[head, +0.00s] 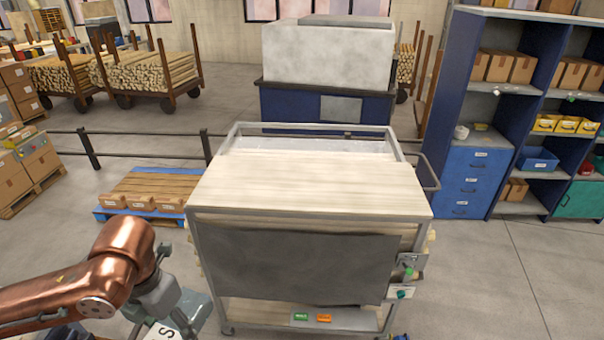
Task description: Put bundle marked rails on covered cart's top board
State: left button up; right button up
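The cart (300,265) stands in front of me, with a dark grey cover hanging over its front. Its pale wooden top board (310,185) is bare. My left gripper (178,315) is low at the bottom left, in front of the cart's left side and below the top board's height. A white label with a black letter S (163,333) shows just below it, cut off by the picture's edge. I cannot tell what carries this label, or whether the gripper's fingers are closed on it. No whole "rails" marking is readable. My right gripper is out of view.
A blue pallet (112,213) with labelled wooden bundles (140,202) lies left of the cart. A railing (150,133) runs behind it. Blue shelving (470,130) stands at the right. Small green and orange items (312,317) lie on the cart's lower shelf. Floor at the right is clear.

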aim_at(379, 190)
jog(key=i, duration=1.95)
jog(key=z, duration=2.55)
